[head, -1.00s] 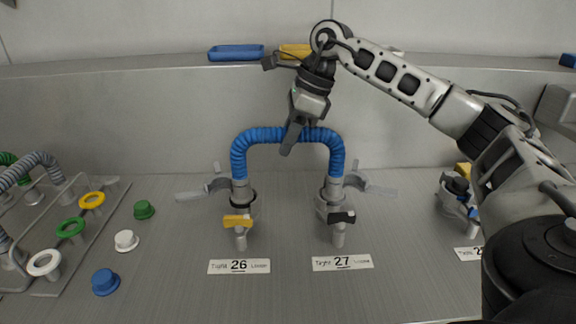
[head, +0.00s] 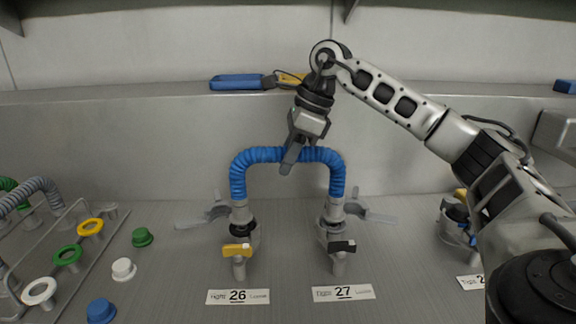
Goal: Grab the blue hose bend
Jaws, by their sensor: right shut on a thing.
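The blue hose bend (head: 254,156) is a ribbed arch in the middle of the head view. Its two ends sit on grey pipe fittings, the left one (head: 239,212) above label 26 and the right one (head: 335,210) above label 27. My right gripper (head: 289,163) comes down from above and is shut on the top of the arch, near its middle. The far finger is hidden behind the near one and the hose. My left gripper is out of view.
A yellow valve handle (head: 237,250) and a black one (head: 342,246) stand in front of the fittings. Grey levers stick out beside them. Loose caps, including a white one (head: 123,269), lie left. A rack (head: 78,258) with rings stands far left. A blue tray (head: 236,82) lies on the ledge.

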